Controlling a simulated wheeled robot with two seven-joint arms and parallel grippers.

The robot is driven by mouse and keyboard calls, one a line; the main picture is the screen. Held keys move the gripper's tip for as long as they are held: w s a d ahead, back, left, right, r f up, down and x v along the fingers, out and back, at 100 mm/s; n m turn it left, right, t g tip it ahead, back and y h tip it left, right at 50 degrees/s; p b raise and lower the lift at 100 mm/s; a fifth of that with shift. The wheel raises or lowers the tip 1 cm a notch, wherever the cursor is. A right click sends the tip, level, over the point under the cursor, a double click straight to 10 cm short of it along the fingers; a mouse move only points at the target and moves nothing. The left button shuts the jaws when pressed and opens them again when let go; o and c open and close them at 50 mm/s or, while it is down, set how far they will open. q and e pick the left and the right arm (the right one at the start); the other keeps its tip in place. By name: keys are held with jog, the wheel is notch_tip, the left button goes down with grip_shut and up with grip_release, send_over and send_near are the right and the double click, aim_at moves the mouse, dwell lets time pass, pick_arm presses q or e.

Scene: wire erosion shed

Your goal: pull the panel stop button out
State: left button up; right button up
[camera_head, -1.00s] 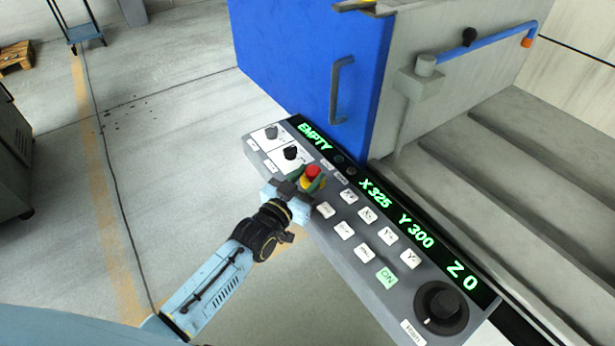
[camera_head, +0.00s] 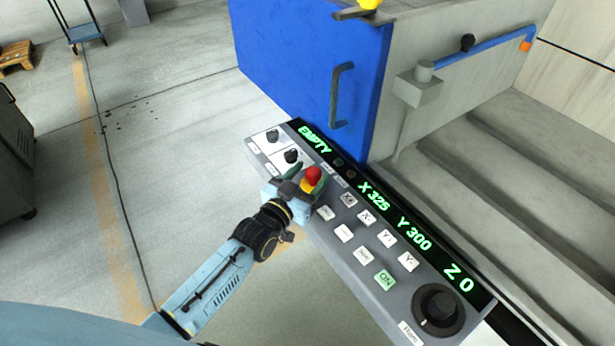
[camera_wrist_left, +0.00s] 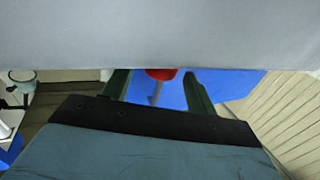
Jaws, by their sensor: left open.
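The panel stop button (camera_head: 313,175) has a red cap over a yellow collar and stands on the grey control panel (camera_head: 330,232). My left gripper (camera_head: 307,178) is at the button, its dark green fingers apart on either side of the red cap. In the left wrist view, the red cap (camera_wrist_left: 161,74) shows between the two open fingers (camera_wrist_left: 157,88). The pale grey surface across the top of that view hides much of the button. I cannot tell whether either finger touches the cap. My right gripper is not in view.
The panel carries several white keys, a green ON key (camera_head: 385,280), small black knobs (camera_head: 292,156) and a large black dial (camera_head: 437,306). A blue door (camera_head: 300,60) with a grey handle (camera_head: 340,95) stands just behind. Open floor (camera_head: 180,150) lies to the left.

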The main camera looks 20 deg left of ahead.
pick_arm(q)
jog(key=shift+s+a, duration=0.1)
jog(key=shift+s, duration=0.3)
jog(key=p+v, duration=0.1)
jog(key=v, duration=1.1)
jog(key=shift+s+a, duration=0.15)
jog(key=shift+s, duration=0.15)
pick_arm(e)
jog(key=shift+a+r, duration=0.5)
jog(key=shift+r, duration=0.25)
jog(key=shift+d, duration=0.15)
